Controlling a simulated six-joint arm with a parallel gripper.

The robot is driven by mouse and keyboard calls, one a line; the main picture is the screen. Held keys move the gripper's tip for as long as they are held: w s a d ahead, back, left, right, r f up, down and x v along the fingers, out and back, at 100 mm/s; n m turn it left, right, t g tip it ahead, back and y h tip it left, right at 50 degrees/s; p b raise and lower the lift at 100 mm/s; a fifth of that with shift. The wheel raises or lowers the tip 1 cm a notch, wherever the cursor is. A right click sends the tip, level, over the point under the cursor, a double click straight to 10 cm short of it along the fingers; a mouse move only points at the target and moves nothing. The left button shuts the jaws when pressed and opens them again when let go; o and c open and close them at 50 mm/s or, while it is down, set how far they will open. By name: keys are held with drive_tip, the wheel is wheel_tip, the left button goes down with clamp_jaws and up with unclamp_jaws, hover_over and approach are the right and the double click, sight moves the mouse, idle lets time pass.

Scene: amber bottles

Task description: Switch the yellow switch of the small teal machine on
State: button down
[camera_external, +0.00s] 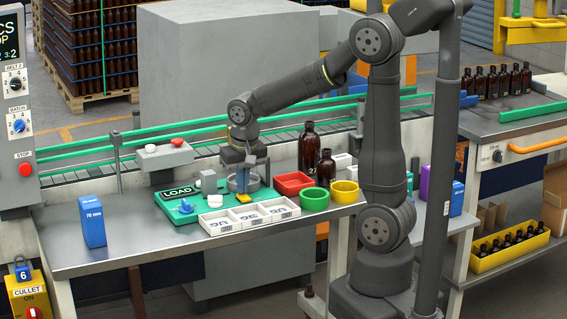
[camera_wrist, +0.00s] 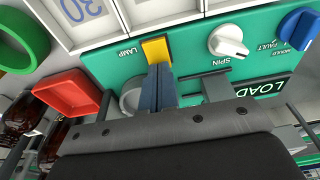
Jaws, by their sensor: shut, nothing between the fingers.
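The small teal machine (camera_external: 172,207) lies on the steel bench, with a LOAD sign on it. Its yellow switch (camera_wrist: 156,48) is beside the word LAMP in the wrist view; it also shows in the external view (camera_external: 243,197). My gripper (camera_wrist: 160,70) is shut and empty, its fingertips right at the switch's edge. I cannot tell whether they touch it. In the external view my gripper (camera_external: 243,190) points down over the machine's right part. A white SPIN knob (camera_wrist: 228,41) and a blue knob (camera_wrist: 298,28) sit beside the switch. The switch's on or off position is unclear.
White numbered trays (camera_external: 249,216) lie directly in front of the machine. A red bin (camera_external: 293,184), a green bowl (camera_external: 315,200) and a yellow bowl (camera_external: 345,192) stand to its right, near amber bottles (camera_external: 307,148). A blue box (camera_external: 92,221) stands at the left; bare bench lies between.

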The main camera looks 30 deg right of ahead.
drive_tip(key=shift+w+f+g, duration=0.15)
drive_tip(key=shift+f+g, duration=0.1)
drive_tip(key=shift+g, duration=0.05)
drive_tip(key=shift+s+r, duration=0.2)
drive_tip(key=shift+s, duration=0.65)
wheel_tip(320, 180, up, 14)
drive_tip(key=s, duration=0.2)
idle(0.4)
